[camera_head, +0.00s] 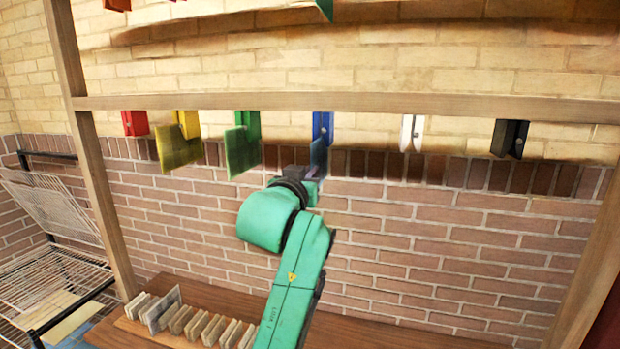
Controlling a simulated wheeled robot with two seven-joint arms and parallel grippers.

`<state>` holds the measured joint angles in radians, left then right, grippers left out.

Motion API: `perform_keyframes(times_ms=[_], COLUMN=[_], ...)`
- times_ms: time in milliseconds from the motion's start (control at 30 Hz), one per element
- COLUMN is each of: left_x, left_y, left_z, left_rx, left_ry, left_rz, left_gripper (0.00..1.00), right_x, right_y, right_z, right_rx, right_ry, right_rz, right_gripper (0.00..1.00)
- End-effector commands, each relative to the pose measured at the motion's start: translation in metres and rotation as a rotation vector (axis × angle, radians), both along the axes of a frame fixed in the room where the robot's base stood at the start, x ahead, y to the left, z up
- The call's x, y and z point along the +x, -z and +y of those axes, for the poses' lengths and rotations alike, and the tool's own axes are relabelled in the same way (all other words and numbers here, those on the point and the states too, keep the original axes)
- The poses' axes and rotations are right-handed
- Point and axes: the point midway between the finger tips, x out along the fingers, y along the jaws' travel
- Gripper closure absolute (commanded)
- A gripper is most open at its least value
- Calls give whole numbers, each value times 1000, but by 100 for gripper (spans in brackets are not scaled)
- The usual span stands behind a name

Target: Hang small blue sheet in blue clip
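The blue clip (323,124) hangs from the wooden rail, right of the green clip. A small blue sheet (319,156) is directly below it, with its top edge at the clip's lower end; I cannot tell if the clip grips it. My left gripper (303,172), on my green arm, is at the sheet's lower part. Its fingers are small and partly hidden by my wrist, so I cannot tell whether they are shut on the sheet. My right gripper is not in view.
A yellow clip (188,122) and a green clip (247,125) hold sheets in their colours. Red (135,122), white (411,133) and black (510,138) clips hang without sheets. A wooden rack with several upright slats (185,319) stands below. A wire basket (50,275) is at left.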

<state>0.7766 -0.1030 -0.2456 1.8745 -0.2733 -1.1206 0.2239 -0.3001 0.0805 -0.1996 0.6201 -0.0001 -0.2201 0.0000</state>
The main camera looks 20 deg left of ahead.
Motion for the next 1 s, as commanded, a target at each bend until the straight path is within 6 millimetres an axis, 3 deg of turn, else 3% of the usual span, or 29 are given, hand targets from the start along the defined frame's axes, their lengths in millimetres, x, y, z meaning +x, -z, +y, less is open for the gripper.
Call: perform_keyframes(times_ms=[1000], left_x=[0], left_y=[-22], left_z=[0], left_rx=[0], left_ry=[0], left_rz=[-1], left_gripper=[100], right_x=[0], right_y=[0], right_z=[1], right_rx=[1], right_ry=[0], right_rz=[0], right_gripper=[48])
